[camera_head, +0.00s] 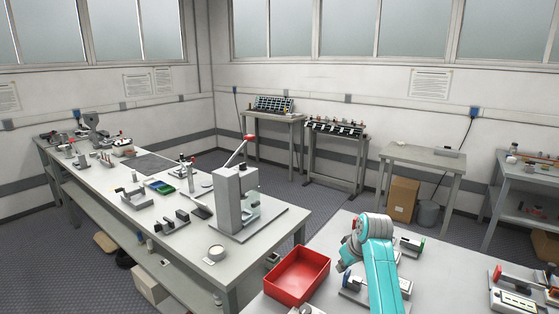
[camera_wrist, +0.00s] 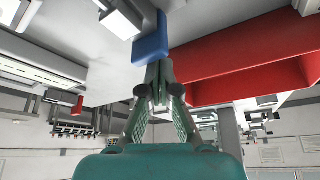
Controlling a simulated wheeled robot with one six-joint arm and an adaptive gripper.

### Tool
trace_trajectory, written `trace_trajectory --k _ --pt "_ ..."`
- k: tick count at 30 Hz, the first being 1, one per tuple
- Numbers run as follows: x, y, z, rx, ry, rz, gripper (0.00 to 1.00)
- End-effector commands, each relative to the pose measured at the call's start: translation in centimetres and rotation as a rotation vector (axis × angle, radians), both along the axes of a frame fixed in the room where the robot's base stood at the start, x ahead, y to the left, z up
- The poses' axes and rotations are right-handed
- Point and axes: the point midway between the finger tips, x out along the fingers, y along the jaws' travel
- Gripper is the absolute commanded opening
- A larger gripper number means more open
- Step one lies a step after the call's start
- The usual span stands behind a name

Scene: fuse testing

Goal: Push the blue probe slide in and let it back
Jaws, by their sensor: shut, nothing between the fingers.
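The blue probe slide (camera_wrist: 151,42) is a small blue block at the top centre of the wrist view, joined to a light grey fixture (camera_wrist: 122,15). My gripper (camera_wrist: 159,70) is shut and empty, with its fingertips right at the blue block's near end. I cannot tell whether they touch or a small gap remains. Part of a grey fixture (camera_head: 352,287) shows beside the arm.
A red bin (camera_head: 297,275) stands left of my arm; in the wrist view it (camera_wrist: 235,62) is close to the gripper's right. Other fixtures (camera_head: 411,246) stand beyond the arm. A device with a red handle (camera_head: 515,280) is at the far right, with bare bench between.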

Motion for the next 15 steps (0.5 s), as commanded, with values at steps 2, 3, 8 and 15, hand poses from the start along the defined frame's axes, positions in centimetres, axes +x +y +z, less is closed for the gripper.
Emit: trace_trajectory --k 2,3,8,15 --pt "0.0 0.1 0.8 0.000 -0.002 0.001 0.00" --pt "0.1 0.1 1.2 0.001 -0.002 0.002 0.00" --pt "0.1 0.2 2.6 0.002 -0.005 0.003 0.00" --pt "0.1 0.3 4.7 0.002 -0.004 0.004 0.00"
